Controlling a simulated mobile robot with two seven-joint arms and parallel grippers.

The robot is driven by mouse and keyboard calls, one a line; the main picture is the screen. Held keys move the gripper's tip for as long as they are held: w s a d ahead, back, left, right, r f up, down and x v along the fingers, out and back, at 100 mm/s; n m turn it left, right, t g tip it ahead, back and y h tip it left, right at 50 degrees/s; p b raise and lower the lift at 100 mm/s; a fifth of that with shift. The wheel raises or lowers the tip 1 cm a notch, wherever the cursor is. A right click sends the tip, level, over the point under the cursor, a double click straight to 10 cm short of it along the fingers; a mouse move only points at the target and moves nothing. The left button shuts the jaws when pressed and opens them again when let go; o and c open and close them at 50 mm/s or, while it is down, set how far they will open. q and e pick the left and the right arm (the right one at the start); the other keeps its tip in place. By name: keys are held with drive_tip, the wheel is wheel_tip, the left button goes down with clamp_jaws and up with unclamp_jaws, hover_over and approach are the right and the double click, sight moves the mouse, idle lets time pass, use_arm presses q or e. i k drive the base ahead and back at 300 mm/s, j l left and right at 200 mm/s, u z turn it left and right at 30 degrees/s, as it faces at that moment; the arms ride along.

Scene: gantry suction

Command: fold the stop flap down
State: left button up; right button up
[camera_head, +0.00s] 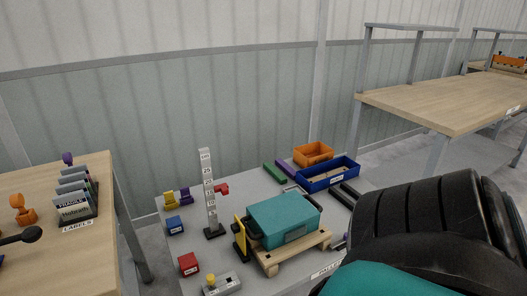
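A yellow upright plate (240,239), which looks like the stop flap, stands at the left end of a small wooden pallet (272,267) on the grey table. It appears raised, with a dark part at its edge. A teal box (284,219) sits on the pallet, just right of the plate. Neither gripper shows. A large black and teal part of my own arm fills the lower right and hides the table's right side there.
The grey table (185,215) also holds a scale post (209,190), blue blocks (174,225), a red block (188,263), a grey unit with a yellow knob (222,284), a blue tray (329,181) and an orange bin (313,148). Wooden tables stand left (100,245) and right (430,112).

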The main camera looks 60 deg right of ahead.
sight(237, 228)
drive_tip(key=z, duration=1.65)
